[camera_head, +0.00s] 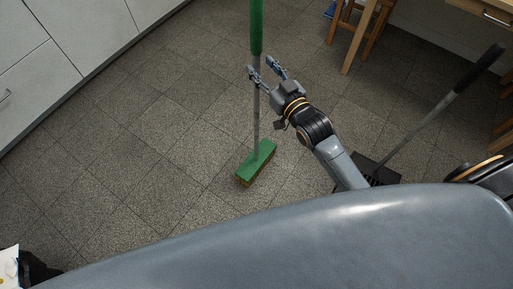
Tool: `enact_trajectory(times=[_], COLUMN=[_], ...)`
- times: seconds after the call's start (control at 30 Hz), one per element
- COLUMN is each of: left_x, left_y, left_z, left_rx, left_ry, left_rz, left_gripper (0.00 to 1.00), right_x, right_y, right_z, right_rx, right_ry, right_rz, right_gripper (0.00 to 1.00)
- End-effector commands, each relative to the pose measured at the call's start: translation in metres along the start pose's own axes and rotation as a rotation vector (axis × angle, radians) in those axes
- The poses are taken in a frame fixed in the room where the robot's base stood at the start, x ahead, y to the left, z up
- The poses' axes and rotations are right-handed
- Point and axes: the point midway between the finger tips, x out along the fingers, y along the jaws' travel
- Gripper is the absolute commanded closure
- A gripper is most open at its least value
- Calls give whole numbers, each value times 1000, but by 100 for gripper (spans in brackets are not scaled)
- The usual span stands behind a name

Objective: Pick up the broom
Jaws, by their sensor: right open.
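The broom (257,165) has a green head with bristles low on the tiled floor and a grey pole that rises to a green grip (257,28) at the top edge of the view. It looks upright. My right gripper (262,71) is open close to the pole, just below the green grip. One finger overlaps the pole in the picture; I cannot tell if it touches. The other finger is to the right of the pole. My left gripper is not in view.
A dustpan (379,171) with a long dark handle (480,66) stands at the right, partly behind my arm. A wooden stool (352,38) and a table (490,12) are at the upper right. White cabinets (85,28) line the upper left.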

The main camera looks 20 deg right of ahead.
Motion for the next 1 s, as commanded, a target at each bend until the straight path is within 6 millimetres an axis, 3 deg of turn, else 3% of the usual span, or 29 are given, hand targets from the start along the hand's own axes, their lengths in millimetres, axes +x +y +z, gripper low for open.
enact_trajectory(times=[0.23,0.53,0.77,1.0], left_x=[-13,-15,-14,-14], left_y=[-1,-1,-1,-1], left_z=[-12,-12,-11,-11], left_rx=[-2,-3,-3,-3], left_ry=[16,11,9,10], left_rz=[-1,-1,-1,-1], left_gripper=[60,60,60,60], right_x=[36,40,39,40], right_y=[2,2,2,2], right_z=[-2,-2,-2,-4], right_rx=[1,0,0,0], right_ry=[2,0,0,5], right_rz=[-1,-1,-1,-1], right_gripper=[54,54,100,100])
